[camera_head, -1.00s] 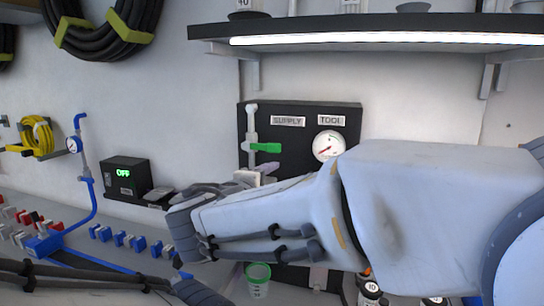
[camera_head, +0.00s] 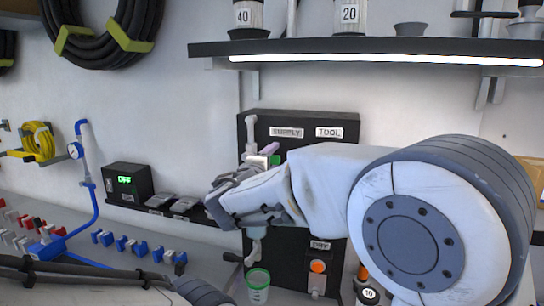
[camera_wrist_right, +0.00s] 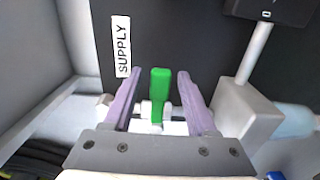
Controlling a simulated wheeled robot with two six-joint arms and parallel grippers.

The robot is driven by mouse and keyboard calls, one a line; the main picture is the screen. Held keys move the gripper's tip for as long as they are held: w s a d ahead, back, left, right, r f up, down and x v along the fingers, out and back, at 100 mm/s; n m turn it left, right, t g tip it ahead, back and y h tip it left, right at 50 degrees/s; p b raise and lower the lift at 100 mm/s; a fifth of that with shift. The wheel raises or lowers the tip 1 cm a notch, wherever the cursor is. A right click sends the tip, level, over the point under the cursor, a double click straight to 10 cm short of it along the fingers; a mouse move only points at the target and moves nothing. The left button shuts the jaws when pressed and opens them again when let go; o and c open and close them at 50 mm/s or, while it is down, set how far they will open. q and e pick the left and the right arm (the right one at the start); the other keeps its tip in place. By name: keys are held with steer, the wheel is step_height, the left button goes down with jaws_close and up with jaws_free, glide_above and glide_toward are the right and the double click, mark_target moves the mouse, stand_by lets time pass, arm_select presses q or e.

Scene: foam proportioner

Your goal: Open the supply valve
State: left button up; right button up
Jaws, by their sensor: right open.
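The supply valve's green handle (camera_wrist_right: 159,92) stands between my right gripper's two purple fingers in the right wrist view, with a gap visible on each side. The handle points right across its vertical white pipe (camera_head: 251,133); a bit of the green handle (camera_head: 275,160) shows in the head view. The SUPPLY label (camera_head: 286,132) is on the black panel (camera_head: 300,120), and shows sideways in the right wrist view (camera_wrist_right: 122,46). My right gripper (camera_wrist_right: 160,98) is open at the valve; in the head view its wrist covers much of the panel. My left gripper is not in view.
A lit shelf (camera_head: 370,50) with containers overhangs the panel. A green-rimmed cup (camera_head: 258,285) stands below. An orange button (camera_head: 318,267) is low on the panel.

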jaws_close()
stand_by(1.4)
